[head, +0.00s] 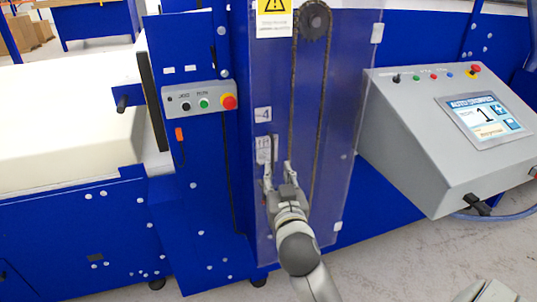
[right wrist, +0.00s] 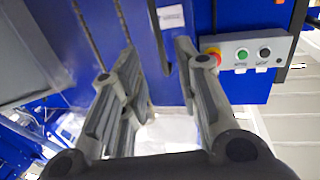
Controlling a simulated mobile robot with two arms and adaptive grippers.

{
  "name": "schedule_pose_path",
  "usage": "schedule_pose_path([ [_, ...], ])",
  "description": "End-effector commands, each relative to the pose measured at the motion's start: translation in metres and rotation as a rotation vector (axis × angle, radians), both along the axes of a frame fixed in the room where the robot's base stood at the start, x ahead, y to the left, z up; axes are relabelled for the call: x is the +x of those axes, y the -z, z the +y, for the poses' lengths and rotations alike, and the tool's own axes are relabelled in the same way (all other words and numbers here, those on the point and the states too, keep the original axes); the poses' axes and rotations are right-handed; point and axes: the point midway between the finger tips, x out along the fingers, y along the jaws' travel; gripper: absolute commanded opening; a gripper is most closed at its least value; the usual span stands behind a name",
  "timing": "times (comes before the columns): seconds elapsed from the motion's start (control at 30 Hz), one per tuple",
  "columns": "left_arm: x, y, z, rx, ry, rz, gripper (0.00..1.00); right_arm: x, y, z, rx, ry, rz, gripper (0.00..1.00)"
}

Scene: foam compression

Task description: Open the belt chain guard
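The belt chain guard (head: 345,95) is a tall clear panel over a vertical chain and a dark sprocket, on the blue machine. It looks closed. It also shows in the right wrist view, where the chain lines run at upper left. My right gripper (head: 277,170) is in front of the guard's lower left part, beside a small white label. In the right wrist view the right gripper (right wrist: 158,46) has its fingers apart, with a thin dark strip (right wrist: 160,45) showing between them. I cannot tell whether they touch it. My left gripper is not in view.
A small button box (head: 200,98) with a red knob is left of the guard. A sloped grey console (head: 430,145) with a screen juts out on the right. A white foam block (head: 70,130) lies at left. Grey floor shows at lower right.

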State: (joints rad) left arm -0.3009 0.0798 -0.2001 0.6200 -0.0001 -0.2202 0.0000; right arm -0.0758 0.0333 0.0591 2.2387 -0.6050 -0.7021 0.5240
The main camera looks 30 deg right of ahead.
Motion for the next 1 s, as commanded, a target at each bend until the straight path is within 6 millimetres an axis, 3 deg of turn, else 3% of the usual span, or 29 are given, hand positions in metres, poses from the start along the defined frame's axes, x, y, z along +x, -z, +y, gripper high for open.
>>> schedule_pose_path([
  [0.3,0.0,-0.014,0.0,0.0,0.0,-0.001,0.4,0.055,-0.002,-0.025,-0.001,-0.001,0.002,0.3],
  [0.5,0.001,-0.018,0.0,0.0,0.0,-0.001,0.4,0.077,-0.001,-0.035,0.0,-0.001,0.001,0.3],
  [0.93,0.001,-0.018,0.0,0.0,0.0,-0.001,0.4,0.084,0.0,-0.038,0.0,-0.002,0.001,0.3],
  [1.0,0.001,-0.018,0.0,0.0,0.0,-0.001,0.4,0.084,0.0,-0.038,0.0,-0.002,0.001,0.21],
])
